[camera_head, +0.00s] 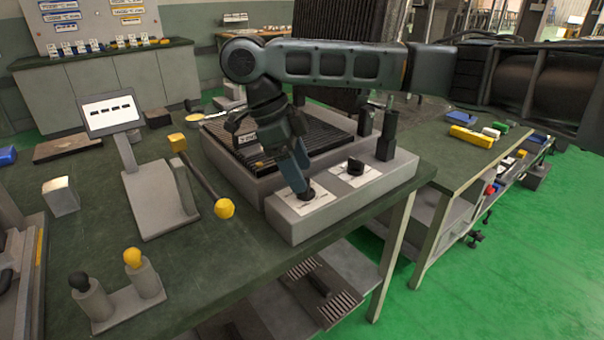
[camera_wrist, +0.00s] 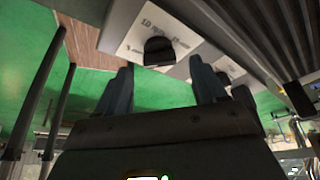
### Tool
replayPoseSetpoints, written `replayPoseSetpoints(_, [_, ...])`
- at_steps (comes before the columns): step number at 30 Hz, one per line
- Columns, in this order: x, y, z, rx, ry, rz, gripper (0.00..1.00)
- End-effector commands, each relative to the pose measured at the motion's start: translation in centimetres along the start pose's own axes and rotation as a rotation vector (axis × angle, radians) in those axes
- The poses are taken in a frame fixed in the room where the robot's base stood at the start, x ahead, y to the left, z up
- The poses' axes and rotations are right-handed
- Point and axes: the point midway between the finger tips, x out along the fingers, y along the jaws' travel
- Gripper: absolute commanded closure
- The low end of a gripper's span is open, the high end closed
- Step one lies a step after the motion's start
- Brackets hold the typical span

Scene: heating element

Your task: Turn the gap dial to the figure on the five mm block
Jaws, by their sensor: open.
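A grey control box (camera_head: 350,200) carries two white plates, each with a black dial. My gripper (camera_head: 303,188) is open and points down at the left dial (camera_head: 310,198), its fingers partly covering that dial. The right dial (camera_head: 355,166) stands clear. In the wrist view, a black dial (camera_wrist: 158,50) on a white plate sits just beyond and between my open fingertips (camera_wrist: 160,62). The plate seems to carry millimetre figures, too blurred to read surely. I cannot tell whether fingers and dial touch. I cannot make out which block is the five mm one.
A ribbed black heating bed (camera_head: 325,130) lies behind the box. A black post (camera_head: 387,135) stands at the box's right end. A yellow-knobbed lever (camera_head: 224,208) and a tilted screen (camera_head: 110,112) stand left.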

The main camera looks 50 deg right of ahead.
Motion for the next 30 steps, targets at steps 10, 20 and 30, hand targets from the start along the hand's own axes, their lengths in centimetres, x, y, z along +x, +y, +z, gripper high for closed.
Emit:
replayPoseSetpoints(10, [-5.0,-0.1,0.0,0.001,0.0,-0.002,0.3])
replayPoseSetpoints(20, [-5.5,0.0,0.0,0.001,-0.001,0.0,0.3])
replayPoseSetpoints(30, [-5.5,0.0,0.0,0.001,-0.001,0.0,0.3])
